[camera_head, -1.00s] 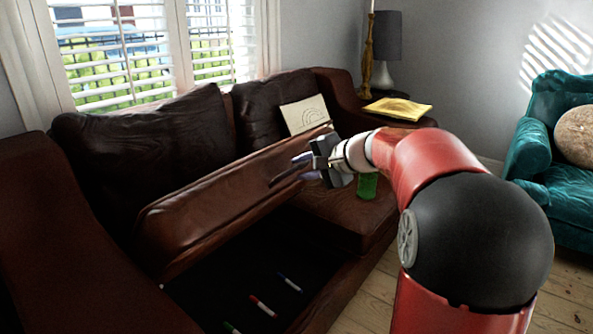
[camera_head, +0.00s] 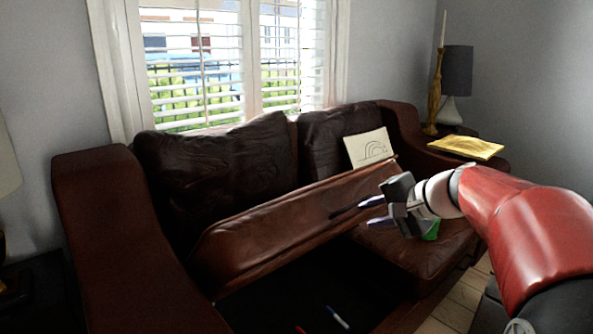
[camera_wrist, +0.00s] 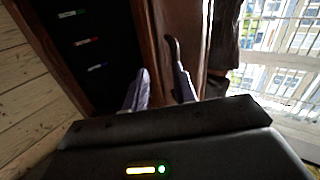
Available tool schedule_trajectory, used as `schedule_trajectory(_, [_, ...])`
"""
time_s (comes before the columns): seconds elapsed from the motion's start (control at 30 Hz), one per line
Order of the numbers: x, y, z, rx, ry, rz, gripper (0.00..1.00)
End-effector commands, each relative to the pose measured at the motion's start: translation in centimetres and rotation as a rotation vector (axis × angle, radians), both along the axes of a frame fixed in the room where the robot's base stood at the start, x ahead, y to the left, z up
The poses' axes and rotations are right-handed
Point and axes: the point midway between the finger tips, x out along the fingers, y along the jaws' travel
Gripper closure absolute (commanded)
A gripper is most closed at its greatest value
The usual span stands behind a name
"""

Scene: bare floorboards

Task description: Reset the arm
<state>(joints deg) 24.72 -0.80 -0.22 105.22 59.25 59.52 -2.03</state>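My gripper (camera_head: 373,212) is raised in front of the lifted brown leather sofa seat panel (camera_head: 290,228). Its two fingers are apart with nothing between them. In the wrist view my gripper (camera_wrist: 160,82) shows two pale fingers with a clear gap, pointing toward the panel edge and a dark curved strap or handle (camera_wrist: 172,50). The arm reaches in from the right, partly bent.
The open dark sofa compartment holds markers: blue (camera_wrist: 97,67), red (camera_wrist: 84,42) and green (camera_wrist: 70,14). A green object (camera_head: 432,231) on the right seat is partly hidden by my gripper. A drawing (camera_head: 368,149) leans on a cushion. A side table holds a yellow item (camera_head: 466,147).

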Motion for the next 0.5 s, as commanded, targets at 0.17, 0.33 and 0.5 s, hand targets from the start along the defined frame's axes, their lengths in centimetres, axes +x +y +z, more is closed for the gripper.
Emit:
schedule_trajectory(0.17, [-9.5,5.8,-3.1,-0.316,0.065,0.183,0.72])
schedule_trajectory(0.33, [-18.5,7.3,-7.2,-0.651,0.083,0.351,0.72])
schedule_trajectory(0.5, [-23.9,6.4,-10.3,-0.905,0.062,0.465,0.72])
